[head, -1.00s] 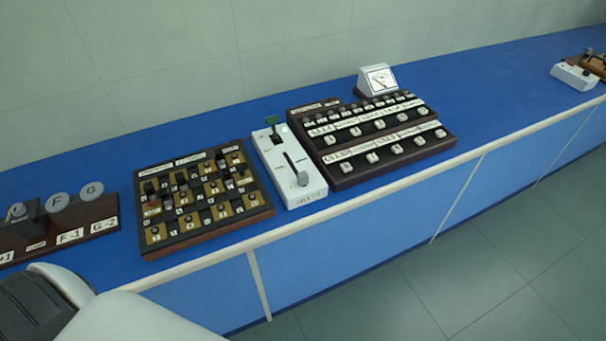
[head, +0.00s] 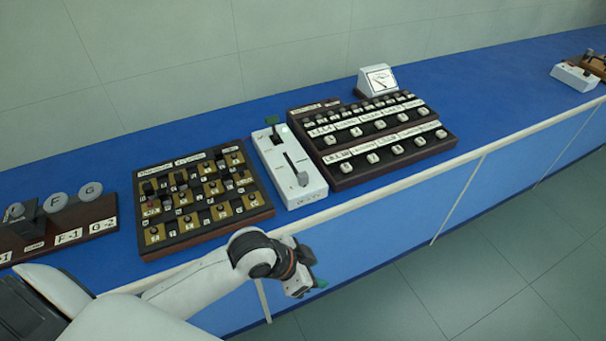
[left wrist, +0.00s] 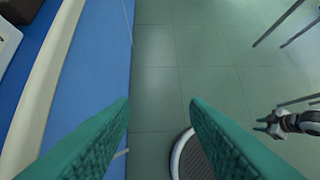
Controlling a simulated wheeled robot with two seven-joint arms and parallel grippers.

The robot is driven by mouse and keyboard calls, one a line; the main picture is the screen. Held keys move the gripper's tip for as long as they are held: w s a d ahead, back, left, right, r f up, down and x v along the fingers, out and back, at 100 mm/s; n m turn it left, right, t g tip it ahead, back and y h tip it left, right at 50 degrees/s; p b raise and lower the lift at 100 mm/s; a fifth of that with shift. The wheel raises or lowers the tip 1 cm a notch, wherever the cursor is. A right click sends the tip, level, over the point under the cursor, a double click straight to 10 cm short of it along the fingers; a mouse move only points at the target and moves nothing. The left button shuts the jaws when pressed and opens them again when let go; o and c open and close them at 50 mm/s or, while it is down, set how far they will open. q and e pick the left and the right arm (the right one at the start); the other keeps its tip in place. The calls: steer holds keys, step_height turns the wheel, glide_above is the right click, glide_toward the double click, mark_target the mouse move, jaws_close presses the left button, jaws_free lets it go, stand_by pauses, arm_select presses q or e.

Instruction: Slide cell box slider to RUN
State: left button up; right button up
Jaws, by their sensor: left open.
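The white cell box (head: 276,165) stands on the blue bench in the head view, between two dark panels. Its dark slot runs lengthwise, with a grey slider knob (head: 303,179) at the near end. A green piece sits at its far end. The box's lettering is too small to read. My left gripper (head: 318,284) is in front of the bench edge, nearer than the box and apart from it. In the left wrist view its teal fingers (left wrist: 160,112) are spread with nothing between them. My right gripper (left wrist: 264,123) shows small at the right there, its jaw gap unclear.
A switch panel (head: 262,214) lies left of the box, and a stepped button panel (head: 345,178) with a meter (head: 378,80) behind lies right. A wooden stand with discs (head: 98,208) is at far left. The bench's pale front edge (head: 385,186) runs below them; floor is open in front.

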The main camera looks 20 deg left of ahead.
arm_select(q)
steer(key=w+a+r+m+h, duration=0.1)
steer(key=w+r+m, duration=0.1)
steer(key=w, duration=0.2)
steer(key=n+t, duration=0.2)
glide_toward(303, 174)
steer(key=p+x, duration=0.2)
steer(key=x, duration=0.8)
steer(key=shift+f, duration=0.1)
jaws_close()
